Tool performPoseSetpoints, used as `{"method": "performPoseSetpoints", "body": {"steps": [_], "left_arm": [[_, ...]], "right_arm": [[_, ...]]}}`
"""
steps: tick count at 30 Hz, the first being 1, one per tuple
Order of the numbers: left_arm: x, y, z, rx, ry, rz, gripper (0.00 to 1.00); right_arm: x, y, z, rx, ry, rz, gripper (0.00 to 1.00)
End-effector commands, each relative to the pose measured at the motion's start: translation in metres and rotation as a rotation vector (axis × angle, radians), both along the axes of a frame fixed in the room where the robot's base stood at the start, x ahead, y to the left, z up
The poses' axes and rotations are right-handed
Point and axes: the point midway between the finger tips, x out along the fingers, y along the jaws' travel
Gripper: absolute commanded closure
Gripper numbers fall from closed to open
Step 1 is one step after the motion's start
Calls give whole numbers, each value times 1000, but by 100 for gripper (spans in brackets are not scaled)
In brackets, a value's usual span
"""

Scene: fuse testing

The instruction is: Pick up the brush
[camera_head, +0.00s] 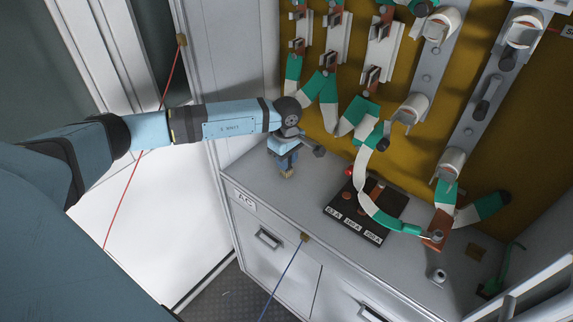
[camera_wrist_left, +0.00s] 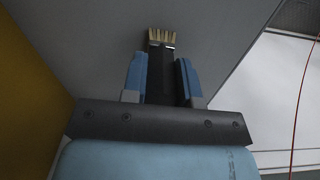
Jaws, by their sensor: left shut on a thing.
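The brush (camera_wrist_left: 161,75) has a dark handle and pale tan bristles. In the left wrist view it stands between the two blue fingers of my left gripper (camera_wrist_left: 160,82), which is shut on its handle. The bristles point away from the gripper toward the grey surface. In the head view my left gripper (camera_head: 287,160) is above the left part of the grey cabinet top, and the brush's bristle end (camera_head: 287,173) shows just below the fingers. I cannot tell whether the bristles touch the surface. My right gripper is not in view.
A black test board (camera_head: 366,208) with labels sits on the cabinet top (camera_head: 262,192), right of the gripper. Green and white cables (camera_head: 358,115) hang from holders on the yellow back panel (camera_head: 335,165). A small metal cylinder (camera_head: 440,275) stands at the right. An open white door is at left.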

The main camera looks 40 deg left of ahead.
Motion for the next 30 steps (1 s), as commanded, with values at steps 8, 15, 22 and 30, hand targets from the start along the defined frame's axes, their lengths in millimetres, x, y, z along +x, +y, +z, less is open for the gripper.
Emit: {"method": "performPoseSetpoints", "body": {"steps": [8, 15, 22, 30], "left_arm": [[0, 0, 4, 0, -1, 0, 96], [1, 1, 33, 0, -4, 0, 96], [1, 0, 96, 0, -6, -1, 96], [1, 0, 166, 0, -4, 0, 96]], "right_arm": [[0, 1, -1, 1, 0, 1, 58], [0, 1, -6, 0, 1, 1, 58], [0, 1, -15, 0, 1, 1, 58], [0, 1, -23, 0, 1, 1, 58]]}}
